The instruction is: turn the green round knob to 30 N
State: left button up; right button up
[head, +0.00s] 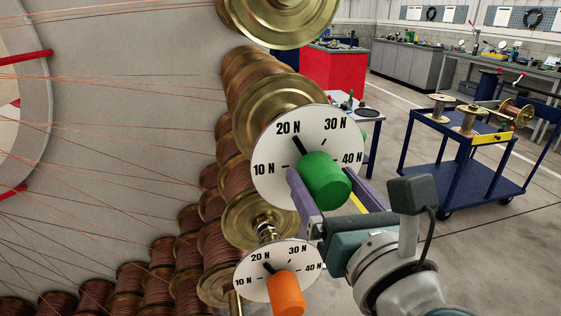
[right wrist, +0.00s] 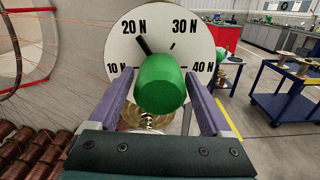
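The green round knob (right wrist: 162,84) sits on a white dial (right wrist: 120,48) marked 10 N to 40 N. Its black pointer is at the 20 N mark. The knob also shows in the head view (head: 325,180), with the dial (head: 270,172) behind it. My right gripper (head: 335,187) is around the knob, one purple finger on each side. In the right wrist view a narrow gap shows between the fingers (right wrist: 161,88) and the knob, so it looks open. My left gripper is not in view.
Below is a second white dial (head: 250,271) with an orange knob (head: 286,294), close under my right gripper. Brass-flanged copper spools (head: 277,107) stand behind the dials. A blue cart (head: 465,170) with spools stands to the right, with open floor around it.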

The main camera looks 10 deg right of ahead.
jog(key=c, duration=1)
jog(key=shift+c, duration=0.2)
jog(key=shift+m, duration=0.3)
jog(key=shift+f+m+b, duration=0.15)
jog(key=shift+m+b, duration=0.7)
jog(key=shift+m, duration=0.05)
jog(key=m+b, duration=0.2)
jog(key=m, duration=0.1)
jog(key=shift+d+m, duration=0.1)
jog(key=shift+m, duration=0.2)
jog(key=m+b, duration=0.1)
jog(key=m, duration=0.3)
jog(key=shift+m+b, duration=0.3)
jog(key=shift+b, duration=0.05)
jog(key=shift+m, duration=0.5)
